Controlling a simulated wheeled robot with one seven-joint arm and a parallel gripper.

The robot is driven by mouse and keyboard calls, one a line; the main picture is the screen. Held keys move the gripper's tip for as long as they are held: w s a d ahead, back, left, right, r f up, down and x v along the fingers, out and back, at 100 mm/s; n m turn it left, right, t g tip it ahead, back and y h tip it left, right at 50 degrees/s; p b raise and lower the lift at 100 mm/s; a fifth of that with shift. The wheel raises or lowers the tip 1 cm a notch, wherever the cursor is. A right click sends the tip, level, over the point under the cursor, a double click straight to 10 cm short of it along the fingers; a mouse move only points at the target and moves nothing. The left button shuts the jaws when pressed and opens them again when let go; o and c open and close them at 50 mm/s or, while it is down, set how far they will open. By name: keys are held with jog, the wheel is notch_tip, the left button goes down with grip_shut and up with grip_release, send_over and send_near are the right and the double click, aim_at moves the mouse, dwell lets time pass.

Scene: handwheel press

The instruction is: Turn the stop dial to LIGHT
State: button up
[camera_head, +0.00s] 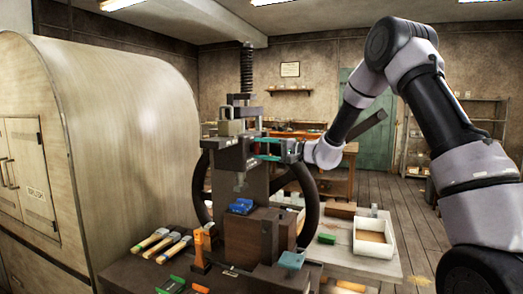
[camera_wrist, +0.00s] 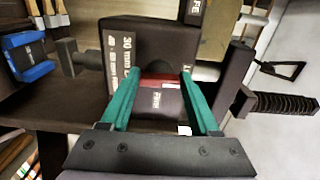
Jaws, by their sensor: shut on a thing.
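My gripper (camera_head: 258,149) reaches in from the right to the upper part of the press (camera_head: 232,160). In the wrist view its two teal fingers (camera_wrist: 160,75) are shut on the stop dial (camera_wrist: 160,82), one finger on each side. A red part of the dial shows between the fingertips. A dark plate (camera_wrist: 122,60) beside the dial carries white lettering with "30 mm". The dial's pointer and a LIGHT mark cannot be made out.
The large black handwheel (camera_head: 312,205) stands just below my gripper. A blue block (camera_head: 240,206) sits low on the press. A white tray (camera_head: 374,238) stands at right. A big rounded cabinet (camera_head: 130,130) fills the left.

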jog(key=o, duration=1.4)
jog(key=shift+c, duration=0.2)
jog(key=shift+d, duration=0.1)
jog(key=v, duration=1)
jog(key=shift+s+d, duration=0.2)
jog(key=shift+d, duration=0.1)
